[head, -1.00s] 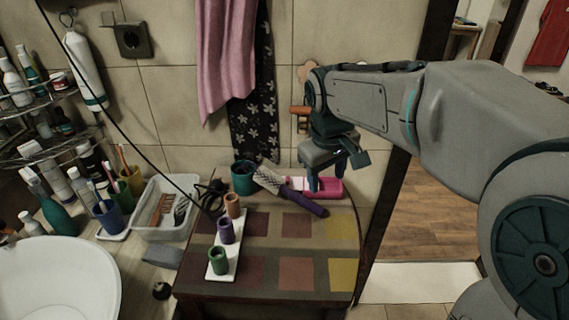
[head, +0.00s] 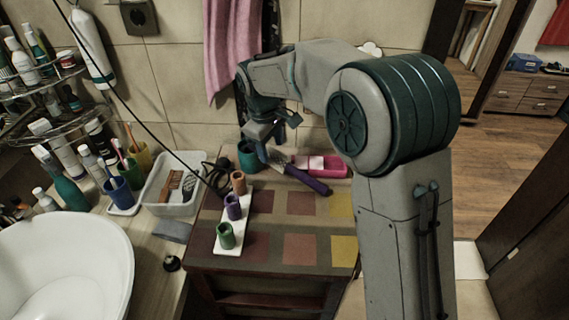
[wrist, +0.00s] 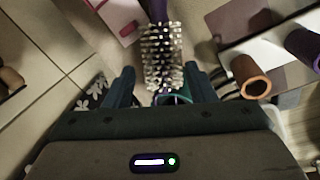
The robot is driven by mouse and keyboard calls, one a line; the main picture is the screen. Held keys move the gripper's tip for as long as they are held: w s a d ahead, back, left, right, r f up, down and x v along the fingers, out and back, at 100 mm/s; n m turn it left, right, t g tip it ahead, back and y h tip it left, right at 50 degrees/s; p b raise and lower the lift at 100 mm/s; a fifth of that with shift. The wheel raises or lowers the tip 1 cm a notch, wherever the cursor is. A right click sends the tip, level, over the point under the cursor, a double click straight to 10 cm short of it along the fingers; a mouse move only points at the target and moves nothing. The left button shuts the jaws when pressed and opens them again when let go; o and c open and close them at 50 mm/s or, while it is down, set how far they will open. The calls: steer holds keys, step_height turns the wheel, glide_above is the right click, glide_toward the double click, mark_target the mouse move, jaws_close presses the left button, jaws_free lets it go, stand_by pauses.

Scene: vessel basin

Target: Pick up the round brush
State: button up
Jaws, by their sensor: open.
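The round brush (head: 306,180) has a purple handle and a silver bristled barrel. In the head view it lies across the back of the small checkered table, its barrel end by the dark teal cup (head: 247,156) and partly hidden by my gripper. In the wrist view the bristled barrel (wrist: 163,58) runs up the middle, with the purple handle beyond it at the top. My gripper (wrist: 156,80) is open, with one finger on each side of the barrel's near end. I cannot tell how far above the brush the fingers are. It also shows in the head view (head: 266,148).
A pink box (head: 330,166) lies behind the brush. A white rack (head: 232,222) with brown, purple and green cups stands left on the table (head: 290,235). A white bin (head: 171,187), shelves and a basin (head: 62,265) are further left. The table's front right is clear.

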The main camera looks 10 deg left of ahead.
mark_target(273, 161)
steer(key=f, duration=0.4)
steer(key=f+p, duration=0.1)
steer(key=f, duration=0.1)
steer(key=shift+w+d+f, duration=0.2)
steer(key=shift+w+d, duration=0.05)
steer(key=shift+w, duration=0.1)
steer(key=shift+c, duration=0.2)
steer(key=c, duration=0.8)
steer(key=shift+r, duration=0.15)
